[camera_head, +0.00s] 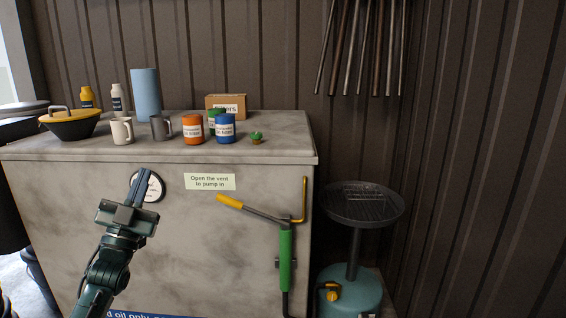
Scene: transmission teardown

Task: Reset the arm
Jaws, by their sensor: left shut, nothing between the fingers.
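My left gripper (139,186) is dark, shut and empty. It points up in front of the grey cabinet (80,220), and its fingers overlap a round white dial or label (153,188) on the front. I cannot tell whether they touch it. My left arm (108,268) comes in from the bottom left. My right gripper is not in view.
A green pump (286,262) with a yellow-gripped lever (231,202) is on the cabinet front, right of my gripper. Mugs, cans and a lidded pan (72,128) stand on top. A black drain pan (362,203) stands on a teal tank (352,291) at right.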

